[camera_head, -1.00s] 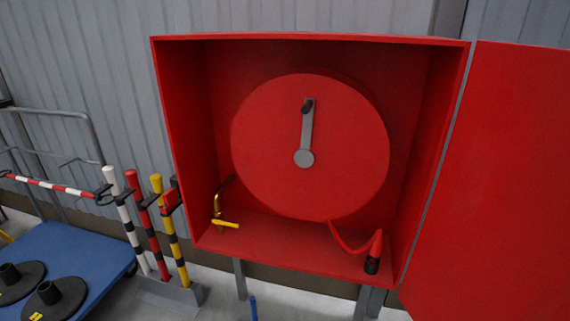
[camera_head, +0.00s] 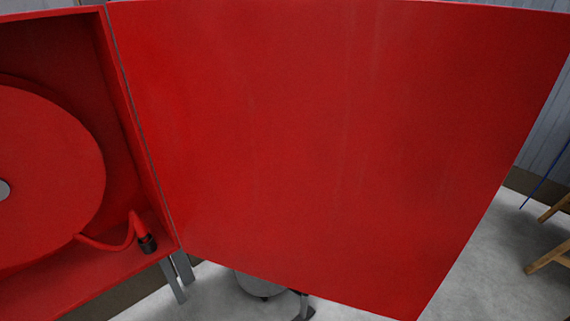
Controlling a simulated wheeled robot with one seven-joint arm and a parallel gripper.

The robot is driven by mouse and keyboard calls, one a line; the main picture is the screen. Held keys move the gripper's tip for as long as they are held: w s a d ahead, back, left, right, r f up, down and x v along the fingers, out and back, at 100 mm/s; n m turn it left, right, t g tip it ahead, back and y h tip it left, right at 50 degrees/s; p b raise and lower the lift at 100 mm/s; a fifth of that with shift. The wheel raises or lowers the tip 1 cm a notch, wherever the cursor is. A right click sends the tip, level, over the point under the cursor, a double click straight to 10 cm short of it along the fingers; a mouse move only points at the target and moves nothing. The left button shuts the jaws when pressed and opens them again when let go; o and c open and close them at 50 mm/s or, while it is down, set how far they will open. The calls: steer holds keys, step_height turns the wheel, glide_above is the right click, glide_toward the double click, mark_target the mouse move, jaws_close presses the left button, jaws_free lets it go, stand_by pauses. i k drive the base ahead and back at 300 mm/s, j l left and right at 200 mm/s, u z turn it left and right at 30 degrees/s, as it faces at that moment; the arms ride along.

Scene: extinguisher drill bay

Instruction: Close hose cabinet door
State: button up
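The hose cabinet door (camera_head: 340,150) is a large flat red panel that fills the middle of the head view. It stands wide open, hinged along the right edge of the red hose cabinet (camera_head: 150,185). Part of the cabinet shows at the left, with the round red hose reel (camera_head: 50,170) cut off by the picture edge. A short red hose with a black-tipped nozzle (camera_head: 147,243) rests at the cabinet's lower right. No handle shows on the visible face of the door. My gripper is not in view.
A grey cabinet leg (camera_head: 174,280) stands below the hinge side. A grey rounded object (camera_head: 260,284) is partly hidden beneath the door. Wooden legs (camera_head: 551,255) stand at the right edge. Bare concrete floor (camera_head: 490,270) lies between them and the door.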

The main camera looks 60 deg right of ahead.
mark_target(348, 152)
steer(key=k+u, duration=0.35)
steer(key=k+j+u, duration=0.1)
steer(key=u, duration=0.25)
steer(key=k+l+u, duration=0.2)
steer(key=l, duration=0.15)
steer(key=l+u, duration=0.15)
steer(key=l, duration=0.25)
steer(key=k+l+u, duration=0.2)
steer(key=l, duration=0.15)
steer(key=k+l+u, duration=0.15)
steer(key=l, duration=0.15)
steer(key=k+l, duration=0.15)
steer(key=l, duration=0.2)
steer(key=k+l, duration=0.15)
steer(key=l, duration=0.2)
steer(key=k+l, duration=0.2)
steer(key=l, duration=0.15)
steer(key=k+l, duration=0.15)
steer(key=l, duration=0.2)
steer(key=k+l, duration=0.15)
steer(key=l, duration=0.2)
steer(key=k+l, duration=0.15)
steer(key=l, duration=0.2)
steer(key=k+l, duration=0.2)
steer(key=l, duration=0.15)
